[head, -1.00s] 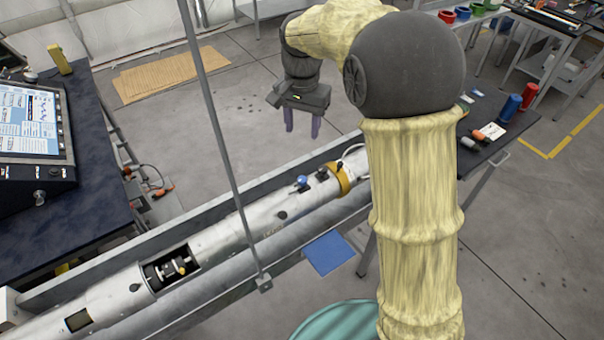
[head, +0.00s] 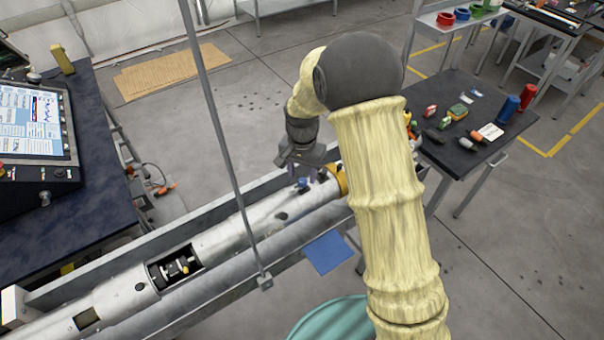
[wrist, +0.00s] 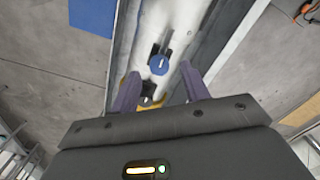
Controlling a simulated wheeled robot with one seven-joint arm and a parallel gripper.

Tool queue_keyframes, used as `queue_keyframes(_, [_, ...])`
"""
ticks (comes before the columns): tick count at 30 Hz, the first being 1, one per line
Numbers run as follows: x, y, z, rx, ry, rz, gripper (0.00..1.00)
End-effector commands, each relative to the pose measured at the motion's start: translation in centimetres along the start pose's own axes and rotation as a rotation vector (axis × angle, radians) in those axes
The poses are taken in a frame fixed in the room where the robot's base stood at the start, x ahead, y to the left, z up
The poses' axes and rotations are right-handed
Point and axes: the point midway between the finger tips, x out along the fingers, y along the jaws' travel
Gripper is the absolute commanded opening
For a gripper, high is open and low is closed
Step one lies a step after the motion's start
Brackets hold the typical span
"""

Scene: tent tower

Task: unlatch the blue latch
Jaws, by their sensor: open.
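The blue latch (wrist: 159,64) is a round blue knob with a white mark, on top of the silver tube (wrist: 188,20). In the head view the blue latch (head: 302,183) sits on the tube's right part, left of a yellow-orange collar (head: 342,180). My gripper (wrist: 160,92) is open and empty; its two purple fingers point toward the tube. In the wrist view the latch lies between and slightly beyond the fingertips. In the head view my gripper (head: 305,172) is just above and beside the latch. I cannot tell whether it touches.
A grey pole (head: 222,140) rises in front of the tube, left of my gripper. The tube lies in a long grey trough. A dark table (head: 480,110) with tools stands at the right. A desk with a monitor (head: 35,120) stands at the left.

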Motion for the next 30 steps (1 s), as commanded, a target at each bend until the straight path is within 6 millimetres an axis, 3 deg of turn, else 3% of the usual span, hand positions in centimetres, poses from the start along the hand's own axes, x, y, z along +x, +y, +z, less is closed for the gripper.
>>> queue_keyframes(6, [2.0,0.1,-0.1,0.002,0.000,0.000,0.46])
queue_keyframes(14, [2.2,0.1,-0.1,0.001,0.001,-0.001,0.46])
queue_keyframes(21, [2.1,0.0,-0.1,0.001,0.001,0.000,0.03])
queue_keyframes(30, [2.1,0.0,-0.1,-0.017,0.001,-0.001,0.01])
